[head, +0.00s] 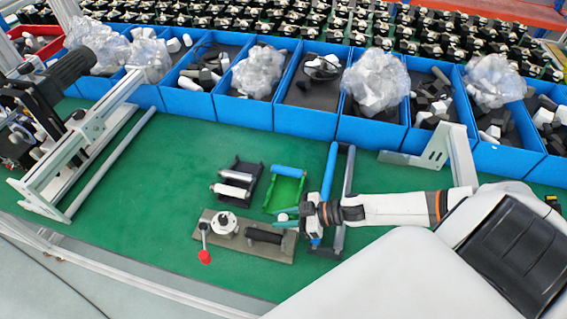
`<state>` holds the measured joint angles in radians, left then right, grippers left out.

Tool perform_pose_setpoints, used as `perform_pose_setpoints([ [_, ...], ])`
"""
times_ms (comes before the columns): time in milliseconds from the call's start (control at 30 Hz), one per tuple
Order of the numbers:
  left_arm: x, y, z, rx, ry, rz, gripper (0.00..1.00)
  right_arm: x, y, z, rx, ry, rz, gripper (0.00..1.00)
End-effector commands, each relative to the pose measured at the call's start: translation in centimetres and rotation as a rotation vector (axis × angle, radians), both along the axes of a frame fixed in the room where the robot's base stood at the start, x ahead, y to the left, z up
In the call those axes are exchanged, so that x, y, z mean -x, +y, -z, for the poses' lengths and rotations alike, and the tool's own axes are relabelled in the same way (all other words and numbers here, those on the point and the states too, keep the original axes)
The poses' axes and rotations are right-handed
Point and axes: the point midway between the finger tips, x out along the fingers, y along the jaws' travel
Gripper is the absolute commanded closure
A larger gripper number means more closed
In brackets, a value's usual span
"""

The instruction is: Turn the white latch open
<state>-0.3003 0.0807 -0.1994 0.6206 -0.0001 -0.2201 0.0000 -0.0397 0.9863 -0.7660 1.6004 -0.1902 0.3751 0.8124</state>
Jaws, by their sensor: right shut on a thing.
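A grey metal plate (282,249) lies on the green table. It carries a white round hub (224,224), a thin lever with a red knob (205,257) and a black bar handle (264,236). The white hub is the clearest latch-like part; I cannot tell for sure that it is the white latch. My right gripper (284,221) comes in from the right, at the plate's upper right edge and apart from the hub. It is shut on a small pale part (282,217) at its fingertips, mostly hidden. My left gripper is not in view.
A green frame with a blue roller (289,171) and a dark frame with white rollers (231,190) stand behind the plate. Blue bins (308,123) line the back. A metal rail rig (90,150) stands left, a white bracket (430,154) right. The front left table is clear.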

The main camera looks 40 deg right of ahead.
Motion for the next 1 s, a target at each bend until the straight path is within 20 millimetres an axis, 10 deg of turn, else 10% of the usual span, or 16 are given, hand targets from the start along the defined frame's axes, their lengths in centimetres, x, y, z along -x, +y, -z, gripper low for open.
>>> perform_pose_setpoints([
  [833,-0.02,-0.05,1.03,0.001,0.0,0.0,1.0,-0.17,0.06,-0.15,-0.002,-0.004,-0.131,0.98],
  [867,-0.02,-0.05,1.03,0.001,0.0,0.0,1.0,-0.17,0.06,-0.15,-0.002,-0.004,-0.131,0.71],
  [1000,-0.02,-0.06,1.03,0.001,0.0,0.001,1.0,-0.12,0.07,-0.11,-0.002,-0.003,-0.13,0.54],
])
